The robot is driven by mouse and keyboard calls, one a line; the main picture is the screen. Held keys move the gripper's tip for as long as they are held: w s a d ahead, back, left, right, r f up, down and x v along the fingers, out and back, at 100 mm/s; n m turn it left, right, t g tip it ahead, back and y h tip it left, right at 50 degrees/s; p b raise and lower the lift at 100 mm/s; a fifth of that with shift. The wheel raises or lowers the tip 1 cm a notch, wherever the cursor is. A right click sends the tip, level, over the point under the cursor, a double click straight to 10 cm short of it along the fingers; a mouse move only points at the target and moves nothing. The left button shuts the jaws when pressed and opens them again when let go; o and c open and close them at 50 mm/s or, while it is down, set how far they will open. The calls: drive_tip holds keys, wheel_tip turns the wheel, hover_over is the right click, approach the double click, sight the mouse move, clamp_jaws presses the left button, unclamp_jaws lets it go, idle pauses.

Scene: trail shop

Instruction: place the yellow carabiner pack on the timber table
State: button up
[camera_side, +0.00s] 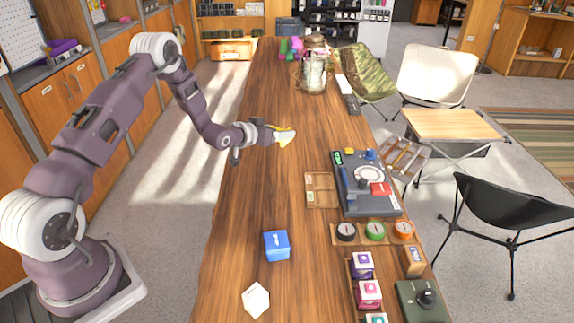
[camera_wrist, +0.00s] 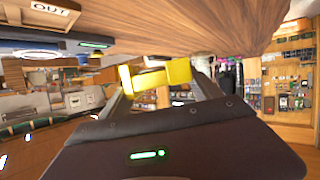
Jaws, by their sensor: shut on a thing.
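My gripper (camera_side: 279,134) is shut on the yellow carabiner pack (camera_side: 285,140), above the middle of the long wooden counter (camera_side: 255,195). In the wrist view the yellow pack (camera_wrist: 160,77) sits between the two fingers of my gripper (camera_wrist: 158,82); its details are blurred. A small folding table with a slatted timber top (camera_side: 440,123) stands on the floor to the right of the counter. Its top looks bare. The pack is well left of this table, with the counter's right part between them.
A grey device with a dial (camera_side: 365,183) stands on the counter's right side, with several compasses (camera_side: 375,231) nearer. A blue box (camera_side: 276,245) and a white block (camera_side: 256,299) are near. A glass jar (camera_side: 313,75) stands farther back. Camp chairs (camera_side: 510,210) flank the folding table.

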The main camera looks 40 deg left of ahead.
sight(277, 165)
wheel_tip(277, 165, down, 9)
drive_tip(key=shift+f, duration=0.2)
idle(0.3)
drive_tip(key=shift+f, duration=0.2)
drive_tip(key=o, duration=1.5)
